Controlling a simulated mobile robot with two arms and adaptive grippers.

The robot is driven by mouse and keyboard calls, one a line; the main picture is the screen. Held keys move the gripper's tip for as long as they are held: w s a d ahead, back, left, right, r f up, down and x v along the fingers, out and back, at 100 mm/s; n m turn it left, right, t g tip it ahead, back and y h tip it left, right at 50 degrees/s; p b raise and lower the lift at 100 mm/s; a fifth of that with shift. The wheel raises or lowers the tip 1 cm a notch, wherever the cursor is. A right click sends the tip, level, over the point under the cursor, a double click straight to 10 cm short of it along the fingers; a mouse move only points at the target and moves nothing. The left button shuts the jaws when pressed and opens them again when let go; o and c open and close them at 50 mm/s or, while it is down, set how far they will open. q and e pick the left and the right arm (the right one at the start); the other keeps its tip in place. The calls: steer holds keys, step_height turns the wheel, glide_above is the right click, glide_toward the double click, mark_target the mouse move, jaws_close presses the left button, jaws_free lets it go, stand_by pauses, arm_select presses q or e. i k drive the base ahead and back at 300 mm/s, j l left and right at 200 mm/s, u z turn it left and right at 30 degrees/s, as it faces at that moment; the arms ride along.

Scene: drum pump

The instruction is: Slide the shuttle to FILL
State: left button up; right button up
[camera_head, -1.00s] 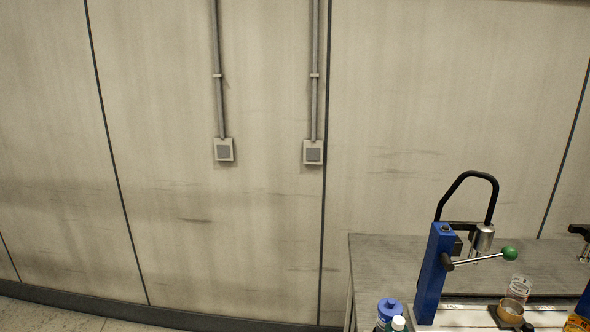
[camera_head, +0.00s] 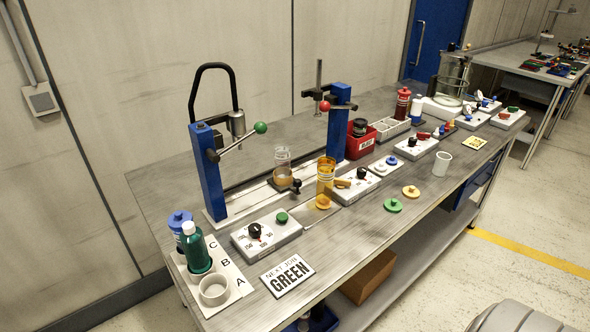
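A clear jar with amber contents at its bottom (camera_head: 283,168) stands on what looks like the shuttle (camera_head: 296,186), a dark plate with a black knob. It sits on a pale rail (camera_head: 240,203) between two blue posts. The left blue post (camera_head: 208,172) has a green-ball lever (camera_head: 260,127), a silver spout (camera_head: 237,123) and a black hose loop. The right blue post (camera_head: 338,122) has a red-ball lever (camera_head: 325,106). I cannot read any FILL mark. Neither gripper is in view.
Control boxes (camera_head: 268,238), a yellow jar (camera_head: 325,175) and coloured lids (camera_head: 392,205) line the front. A white A-B-C board (camera_head: 238,281) holds bottles and a cup. A "NEXT JOB GREEN" sign (camera_head: 287,275) lies at the near edge. A second table (camera_head: 520,57) stands behind right.

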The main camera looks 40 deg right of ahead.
mark_target(281, 184)
steer(key=z, duration=1.05)
steer(key=u, duration=0.2)
